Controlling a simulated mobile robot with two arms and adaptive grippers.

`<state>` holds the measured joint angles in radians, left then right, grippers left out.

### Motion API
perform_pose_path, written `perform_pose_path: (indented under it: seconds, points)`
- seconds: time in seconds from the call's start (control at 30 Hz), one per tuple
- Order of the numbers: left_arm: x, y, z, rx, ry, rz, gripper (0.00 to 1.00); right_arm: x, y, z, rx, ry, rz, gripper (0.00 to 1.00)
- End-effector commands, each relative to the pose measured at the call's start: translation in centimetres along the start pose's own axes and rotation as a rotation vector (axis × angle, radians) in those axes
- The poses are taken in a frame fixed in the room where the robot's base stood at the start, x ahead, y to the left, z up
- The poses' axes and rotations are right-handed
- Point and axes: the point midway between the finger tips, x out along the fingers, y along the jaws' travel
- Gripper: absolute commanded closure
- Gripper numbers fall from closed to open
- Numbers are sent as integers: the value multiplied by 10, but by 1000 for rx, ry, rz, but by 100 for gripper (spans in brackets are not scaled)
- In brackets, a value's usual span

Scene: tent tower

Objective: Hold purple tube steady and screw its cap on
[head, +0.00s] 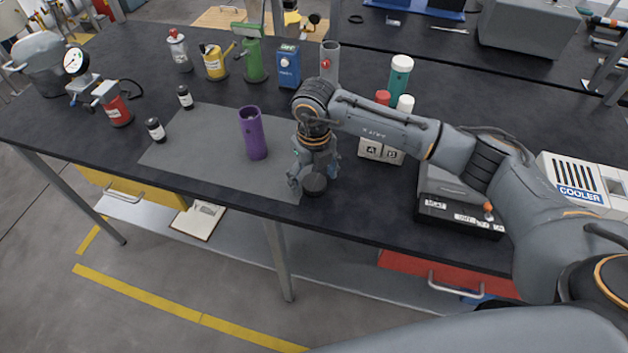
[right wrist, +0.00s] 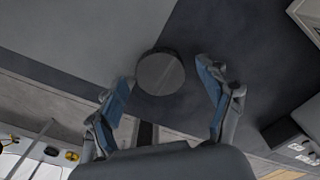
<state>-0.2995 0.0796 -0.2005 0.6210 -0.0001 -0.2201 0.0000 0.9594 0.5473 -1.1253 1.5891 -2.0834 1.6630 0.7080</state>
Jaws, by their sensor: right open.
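The purple tube (head: 253,134) stands upright on the grey mat (head: 200,150); its top looks dark and uncapped. A dark grey round cap (head: 315,185) sits on the bench at the mat's right edge. My right gripper (head: 312,180) points down over the cap, right of the tube and apart from it. In the right wrist view the cap (right wrist: 161,72) shows as a disc near and between the spread fingertips of this gripper (right wrist: 168,85), with room at the sides. I cannot tell whether a finger touches it. My left gripper is not in view.
Two small dark bottles (head: 156,129) stand at the mat's left. Behind are a yellow can (head: 214,63), a green device (head: 254,62) and a blue box (head: 288,66). White A and B blocks (head: 381,151) and a heater box (head: 460,212) lie right of my gripper. The mat's front is clear.

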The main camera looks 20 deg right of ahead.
Motion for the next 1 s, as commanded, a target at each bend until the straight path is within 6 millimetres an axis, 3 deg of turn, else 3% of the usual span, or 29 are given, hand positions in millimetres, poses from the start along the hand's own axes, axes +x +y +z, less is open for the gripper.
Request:
perform_pose_path:
  seconds: [0.07,0.27,0.3,0.77,0.97,1.0]
  points:
    - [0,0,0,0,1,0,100,0,0,0,0,0,0,21]
    - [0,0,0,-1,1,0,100,0,0,0,1,0,0,60]
    - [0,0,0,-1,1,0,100,0,0,0,1,0,0,62]
    - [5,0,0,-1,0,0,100,-6,-1,1,1,-2,-1,62]
    - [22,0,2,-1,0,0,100,-31,-1,1,0,-7,-1,62]
    - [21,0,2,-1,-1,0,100,-40,4,-6,-3,-6,0,62]
